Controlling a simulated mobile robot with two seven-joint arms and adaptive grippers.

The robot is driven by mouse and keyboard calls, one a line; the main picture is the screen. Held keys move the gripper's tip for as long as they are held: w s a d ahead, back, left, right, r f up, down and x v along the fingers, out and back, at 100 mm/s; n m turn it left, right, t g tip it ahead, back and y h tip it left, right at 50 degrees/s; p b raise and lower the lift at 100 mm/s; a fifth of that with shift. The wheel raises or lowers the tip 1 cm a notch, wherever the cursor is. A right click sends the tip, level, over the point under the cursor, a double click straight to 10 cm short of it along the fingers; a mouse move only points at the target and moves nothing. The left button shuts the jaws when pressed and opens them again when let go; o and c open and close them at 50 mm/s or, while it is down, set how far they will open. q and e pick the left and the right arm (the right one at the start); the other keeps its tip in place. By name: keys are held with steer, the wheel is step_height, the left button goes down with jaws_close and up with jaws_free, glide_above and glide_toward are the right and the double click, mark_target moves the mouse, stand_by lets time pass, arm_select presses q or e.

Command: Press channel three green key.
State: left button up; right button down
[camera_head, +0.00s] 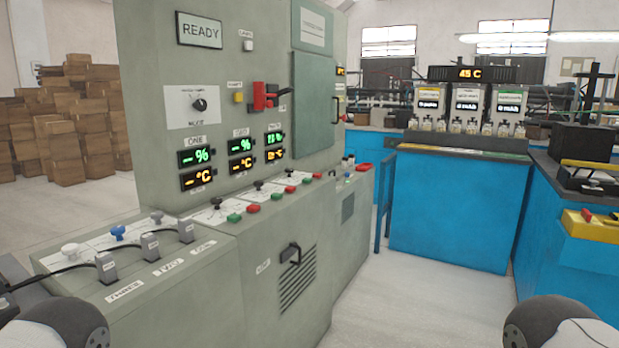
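The grey control cabinet (245,285) stands at the left and centre. Its sloped ledge carries three pairs of green and red keys, each pair near a black knob. The green keys are the near one (234,217), the middle one (277,197) and the far one (306,181). The key labels are too small to read. Above, three display columns show; the left is labelled ONE, and the far right display (274,138) has a blurred label and lit digits. Neither gripper is in view; only rounded parts of my arms show at the bottom corners.
A READY sign (200,29) and a red lever (263,97) are on the panel. Grey plugs (150,246) with cables stand on the near ledge. A blue bench (455,210) with several small batteries is behind. Cardboard boxes (70,120) are stacked at left. The floor (420,300) at centre right is clear.

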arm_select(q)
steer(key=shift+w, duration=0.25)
